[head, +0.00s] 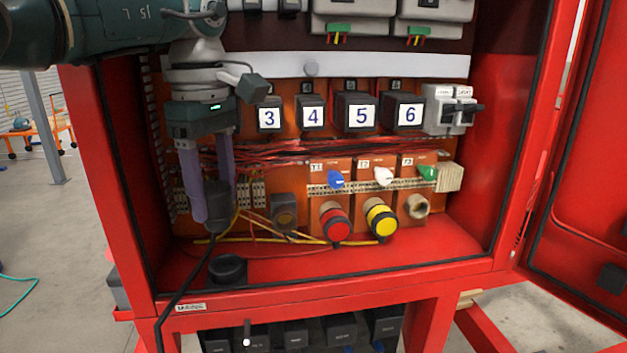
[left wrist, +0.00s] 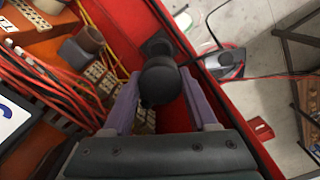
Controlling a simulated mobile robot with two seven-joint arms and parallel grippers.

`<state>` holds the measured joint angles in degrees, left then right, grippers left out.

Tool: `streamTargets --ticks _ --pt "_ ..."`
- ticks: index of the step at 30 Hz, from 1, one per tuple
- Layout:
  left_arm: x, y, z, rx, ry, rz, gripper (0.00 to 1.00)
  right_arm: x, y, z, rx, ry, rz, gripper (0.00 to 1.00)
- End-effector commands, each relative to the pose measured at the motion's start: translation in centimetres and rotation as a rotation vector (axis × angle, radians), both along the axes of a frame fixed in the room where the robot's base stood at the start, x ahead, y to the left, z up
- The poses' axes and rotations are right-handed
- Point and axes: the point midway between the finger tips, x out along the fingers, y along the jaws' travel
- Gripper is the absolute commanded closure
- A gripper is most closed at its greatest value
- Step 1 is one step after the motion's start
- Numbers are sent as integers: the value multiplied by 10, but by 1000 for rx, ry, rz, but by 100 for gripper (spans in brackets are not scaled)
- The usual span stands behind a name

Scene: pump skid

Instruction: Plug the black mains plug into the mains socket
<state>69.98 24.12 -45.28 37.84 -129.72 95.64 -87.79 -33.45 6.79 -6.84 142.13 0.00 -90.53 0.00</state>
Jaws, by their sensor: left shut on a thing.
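My left gripper (head: 207,205) is shut on the black mains plug (head: 217,208), holding it above the cabinet floor at the left. In the left wrist view the plug's round dark end (left wrist: 159,84) sits between the purple fingers. Its black cable (head: 180,292) hangs down over the cabinet's front edge. A dark square fitting with a round brownish face (head: 285,214), which looks like the mains socket, is on the back panel to the right of the plug, apart from it. The plug's contact face is hidden. My right gripper is in neither view.
A black round open-topped cup (head: 228,268) stands on the red cabinet floor below the plug. A red connector (head: 335,222) and a yellow connector (head: 381,218) stick out farther right. Loose wires (head: 270,150) run across the panel. The floor's right part (head: 440,245) is clear.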

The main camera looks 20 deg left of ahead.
Motion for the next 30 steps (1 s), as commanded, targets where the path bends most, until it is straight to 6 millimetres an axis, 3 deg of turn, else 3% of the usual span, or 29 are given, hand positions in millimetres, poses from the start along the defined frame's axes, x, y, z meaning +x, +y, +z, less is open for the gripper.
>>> streamTargets --ticks 15,30 --pt "0 -1 -53 0 1 -3 100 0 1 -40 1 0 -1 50" --pt "0 -1 -47 1 -1 -4 100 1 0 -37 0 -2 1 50"
